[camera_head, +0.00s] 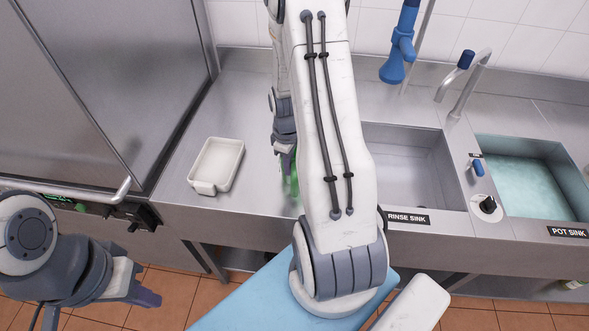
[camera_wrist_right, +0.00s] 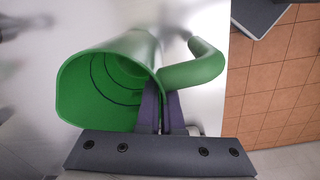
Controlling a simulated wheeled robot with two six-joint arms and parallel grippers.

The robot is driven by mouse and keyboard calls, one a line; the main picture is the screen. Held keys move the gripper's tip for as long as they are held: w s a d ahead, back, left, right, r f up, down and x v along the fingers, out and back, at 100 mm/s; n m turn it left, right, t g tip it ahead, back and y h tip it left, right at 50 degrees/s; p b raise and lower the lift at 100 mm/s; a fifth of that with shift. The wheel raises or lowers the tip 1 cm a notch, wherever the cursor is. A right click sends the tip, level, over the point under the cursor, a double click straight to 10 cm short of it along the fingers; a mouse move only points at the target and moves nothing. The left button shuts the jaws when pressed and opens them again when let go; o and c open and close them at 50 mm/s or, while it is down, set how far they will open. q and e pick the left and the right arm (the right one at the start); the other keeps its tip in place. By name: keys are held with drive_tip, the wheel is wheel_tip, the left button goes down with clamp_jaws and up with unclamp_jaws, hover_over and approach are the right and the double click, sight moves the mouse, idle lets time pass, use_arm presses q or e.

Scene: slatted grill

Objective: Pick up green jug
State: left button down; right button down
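The green jug (camera_wrist_right: 110,85) shows in the right wrist view with its wide mouth toward the camera and its handle (camera_wrist_right: 200,66) at the right. My right gripper (camera_wrist_right: 163,100) has its dark fingers close together at the jug's rim, beside the handle, and looks shut on the jug's wall. In the head view only a sliver of the green jug (camera_head: 293,180) shows on the steel counter; my right arm hides the rest. My left gripper (camera_head: 147,297) hangs at the lower left, away from the jug, and its opening cannot be made out.
A white tray (camera_head: 217,165) lies on the counter left of the jug. The rinse sink (camera_head: 408,165) and the water-filled pot sink (camera_head: 530,185) are to the right, with a tap (camera_head: 463,80) behind. A steel cabinet (camera_head: 100,80) stands at the left.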

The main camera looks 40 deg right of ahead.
idle(0.3)
drive_tip(key=shift+r, duration=0.5)
drive_tip(key=s+d+r+b, duration=0.2)
drive_tip(key=d+r+b, duration=0.1)
drive_tip(key=d+r, duration=0.7)
drive_tip(key=shift+s+d+b, duration=0.2)
drive_tip(key=shift+d+b, duration=0.15)
drive_tip(key=shift+d, duration=0.4)
drive_tip(key=shift+r, duration=0.15)
wheel_tip(320, 180, up, 5)
drive_tip(key=p, duration=0.4)
drive_tip(key=shift+p, duration=0.3)
